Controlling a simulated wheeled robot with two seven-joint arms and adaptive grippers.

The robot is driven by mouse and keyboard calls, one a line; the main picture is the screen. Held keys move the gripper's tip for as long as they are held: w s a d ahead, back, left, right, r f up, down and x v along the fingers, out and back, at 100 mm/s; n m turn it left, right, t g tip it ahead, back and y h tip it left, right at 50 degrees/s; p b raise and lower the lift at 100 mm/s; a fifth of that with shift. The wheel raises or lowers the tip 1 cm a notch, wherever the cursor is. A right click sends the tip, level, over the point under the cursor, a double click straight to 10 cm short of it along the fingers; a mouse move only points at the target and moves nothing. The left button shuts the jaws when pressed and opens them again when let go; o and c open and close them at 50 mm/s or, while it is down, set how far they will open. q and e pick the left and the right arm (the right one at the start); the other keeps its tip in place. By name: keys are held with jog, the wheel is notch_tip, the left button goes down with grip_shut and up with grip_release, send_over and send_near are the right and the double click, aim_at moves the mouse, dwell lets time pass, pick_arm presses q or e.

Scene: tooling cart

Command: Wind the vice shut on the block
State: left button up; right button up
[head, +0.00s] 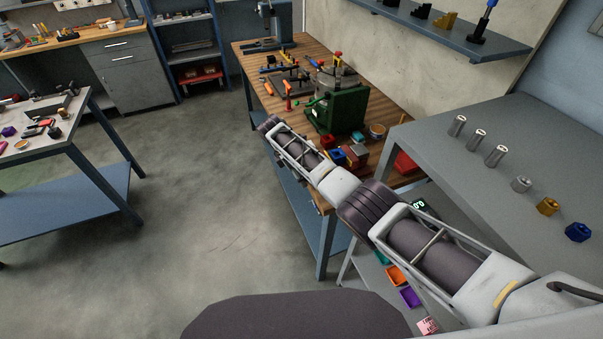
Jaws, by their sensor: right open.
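No vice or clamped block can be made out with certainty in the head view. A green machine (337,108) with a grey upper part stands on the wooden bench (385,105); I cannot tell whether it is a vice. Small red, blue and brown box-like pieces lie in front of it, among them a brownish block (355,156). My right arm reaches in from the lower right, and my right gripper (268,124) is at its far end, beside the bench's left edge. It is open, small in view, with nothing seen in it. My left gripper is out of view.
A grey table (455,165) at right holds several metal cylinders and coloured nut-like parts. A cart (84,165) with small tools stands at left. A shelf (440,30) hangs on the wall. The grey floor (200,200) between cart and bench is clear.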

jog(key=c, duration=1)
jog(key=shift+p, duration=0.4)
jog(key=shift+s+t+p, duration=0.1)
jog(key=shift+t+p, duration=0.25)
jog(key=shift+t, duration=0.15)
jog(key=shift+t+y+p, duration=0.3)
jog(key=shift+t+p, duration=0.1)
jog(key=shift+s+m+t+y, duration=0.1)
jog(key=shift+m+t+y, duration=0.35)
jog(key=shift+t, duration=0.75)
jog(key=shift+t, duration=0.6)
jog(key=shift+m+t+y, duration=0.25)
jog(key=shift+t, duration=0.25)
